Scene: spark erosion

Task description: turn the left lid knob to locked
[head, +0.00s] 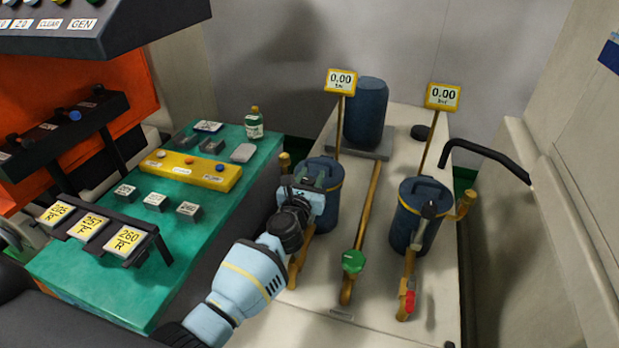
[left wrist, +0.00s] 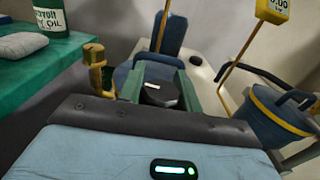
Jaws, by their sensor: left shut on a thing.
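The left canister (head: 324,215) is blue with a lid and stands on the pale bench. My left gripper (head: 318,176) is over its lid, coming from the front left. In the left wrist view, the green fingers of the left gripper (left wrist: 160,88) stand on both sides of the dark left lid knob (left wrist: 160,95), which has a small pale mark on top. The gripper is shut on this knob. The lid (left wrist: 122,74) shows partly behind the fingers. The knob is mostly hidden in the head view, and I cannot read its lock position.
A second blue canister (head: 408,240) stands to the right, with a red-tipped valve (head: 409,303) in front. A green valve handle (head: 353,262) lies between. Gauges (head: 341,82) reading 0.00 rise behind. A green table (head: 190,215) with blocks and a bottle (head: 254,125) is left.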

